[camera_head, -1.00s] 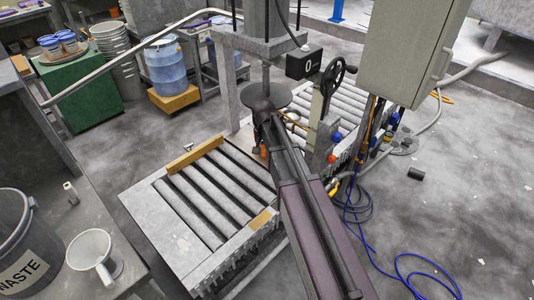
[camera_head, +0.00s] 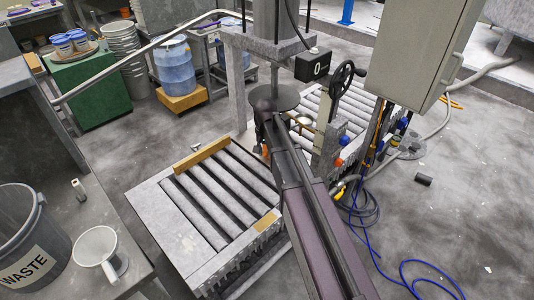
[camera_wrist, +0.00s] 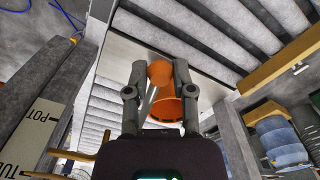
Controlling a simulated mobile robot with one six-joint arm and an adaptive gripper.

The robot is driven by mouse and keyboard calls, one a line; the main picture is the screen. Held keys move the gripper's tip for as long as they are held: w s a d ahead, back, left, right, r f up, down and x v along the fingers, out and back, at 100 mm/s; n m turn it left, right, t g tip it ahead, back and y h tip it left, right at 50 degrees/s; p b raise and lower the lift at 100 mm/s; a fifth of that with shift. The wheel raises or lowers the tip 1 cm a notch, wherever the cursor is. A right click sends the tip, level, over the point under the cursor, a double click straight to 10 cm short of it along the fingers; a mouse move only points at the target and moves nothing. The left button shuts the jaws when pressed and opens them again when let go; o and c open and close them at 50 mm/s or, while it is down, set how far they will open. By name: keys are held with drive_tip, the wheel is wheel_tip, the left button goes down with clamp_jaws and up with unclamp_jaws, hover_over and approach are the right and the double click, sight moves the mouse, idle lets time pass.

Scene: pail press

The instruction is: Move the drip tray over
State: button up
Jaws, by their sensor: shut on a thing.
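In the wrist view, my gripper (camera_wrist: 160,80) is shut on an orange rounded knob (camera_wrist: 160,71). A larger orange cup-shaped part (camera_wrist: 166,112) with a dark rim shows between the finger links, close to the knob. A pale, flat, plate-like edge (camera_wrist: 112,62) lies beyond the fingertips, beside the rollers. I cannot tell which of these parts belongs to the drip tray, and no full tray outline shows. In the head view, my arm hides most of the gripper and what it holds, beneath the press's round dark plate (camera_head: 274,97).
A roller conveyor (camera_head: 215,200) with a wooden stop bar (camera_head: 201,156) stands left of my arm; more rollers continue behind the press. A control cabinet (camera_head: 420,50) hangs at right. Blue hoses (camera_head: 415,263) lie on the floor.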

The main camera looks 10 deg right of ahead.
drive_tip(key=shift+w+a, duration=0.9)
drive_tip(key=shift+w, duration=0.1)
drive_tip(key=shift+w+a, duration=0.45)
drive_tip(key=shift+w, duration=0.15)
drive_tip(key=o, duration=0.9)
drive_tip(key=shift+s, duration=0.1)
